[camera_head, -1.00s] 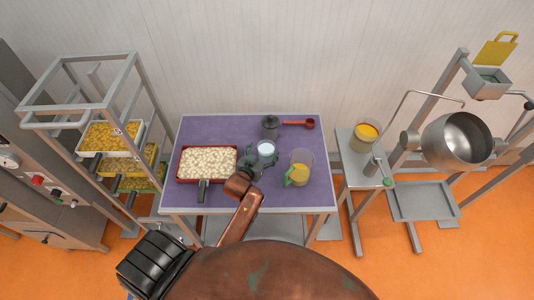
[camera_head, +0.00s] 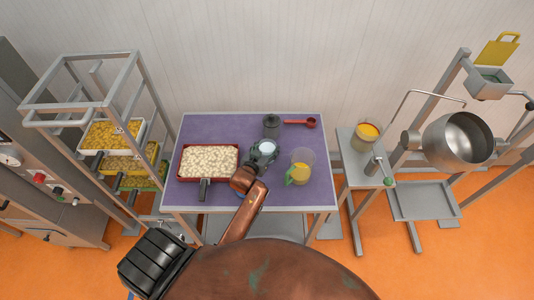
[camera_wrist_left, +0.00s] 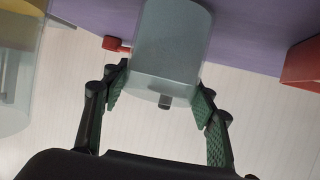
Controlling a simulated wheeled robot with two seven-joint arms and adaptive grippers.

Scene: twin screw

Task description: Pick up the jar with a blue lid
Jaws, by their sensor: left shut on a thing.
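A small jar with a pale, bluish-white top (camera_head: 267,147) stands in the middle of the purple table. I cannot make out a clearly blue lid on it. My left gripper (camera_head: 263,151) is closed around its sides, and the dark fingers hide its lower part. In the left wrist view the jar (camera_wrist_left: 172,42) is a grey translucent cylinder between the green-padded fingertips of my left gripper (camera_wrist_left: 163,91). A small dark knob shows at its edge there; I cannot tell whether it belongs to this jar. I cannot tell whether the jar is raised. My right gripper is out of view.
A dark lidded pot (camera_head: 271,122) stands just behind, with a red scoop (camera_head: 301,122) to its right. A red pan of pale pieces (camera_head: 208,160) is left, and a jug of yellow liquid (camera_head: 299,173) is close on the right. The table's back left (camera_head: 215,126) is clear.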

